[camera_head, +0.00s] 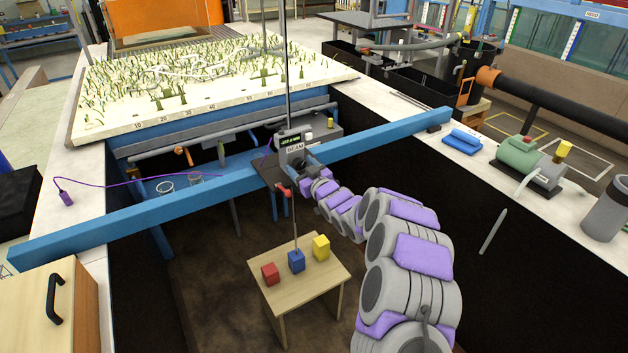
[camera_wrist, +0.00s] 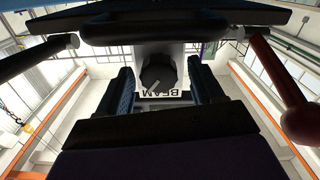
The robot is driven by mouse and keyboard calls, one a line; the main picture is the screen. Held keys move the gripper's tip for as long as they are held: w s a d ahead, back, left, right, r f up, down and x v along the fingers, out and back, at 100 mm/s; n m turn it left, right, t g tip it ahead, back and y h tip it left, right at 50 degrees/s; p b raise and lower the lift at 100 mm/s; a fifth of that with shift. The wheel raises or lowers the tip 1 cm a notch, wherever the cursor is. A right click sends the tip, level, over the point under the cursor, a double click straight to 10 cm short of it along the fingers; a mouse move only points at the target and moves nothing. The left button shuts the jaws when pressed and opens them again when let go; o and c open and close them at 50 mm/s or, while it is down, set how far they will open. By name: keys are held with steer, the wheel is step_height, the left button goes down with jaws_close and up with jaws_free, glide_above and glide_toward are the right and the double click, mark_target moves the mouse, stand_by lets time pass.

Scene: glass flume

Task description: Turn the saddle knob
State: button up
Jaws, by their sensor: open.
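The saddle (camera_head: 294,146) is a grey block labelled BEAM, with a small lit display, on the blue beam (camera_head: 390,135). The saddle knob (camera_wrist: 158,73) is dark and faceted with a pale pointer line. It shows in the wrist view, just ahead of the upside-down BEAM label. My gripper (camera_wrist: 161,80) is open, with one dark padded finger on each side of the knob. Gaps show between the fingers and the knob. In the head view my gripper (camera_head: 310,172) is at the saddle's front and hides most of the knob.
A red-ended lever (camera_head: 284,191) hangs below the saddle and looms at the right of the wrist view (camera_wrist: 295,118). A vertical rod passes through the saddle. Below, a small wooden table (camera_head: 304,284) bears red, blue and yellow blocks. Two glass beakers (camera_head: 165,188) stand behind the beam.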

steer(key=p+v, duration=0.2)
steer(key=v, duration=1.5)
steer(key=shift+s+d+r+b, duration=0.15)
steer(key=shift+d+b, duration=0.1)
steer(key=shift+b, duration=0.55)
stand_by(0.5)
steer(key=b+x, duration=0.3)
steer(key=x, duration=1.4)
steer(key=shift+w+a, duration=0.2)
steer(key=shift+a, duration=0.05)
steer(key=c, duration=1.1)
steer(key=shift+o, duration=0.2)
steer(key=shift+p, duration=0.3)
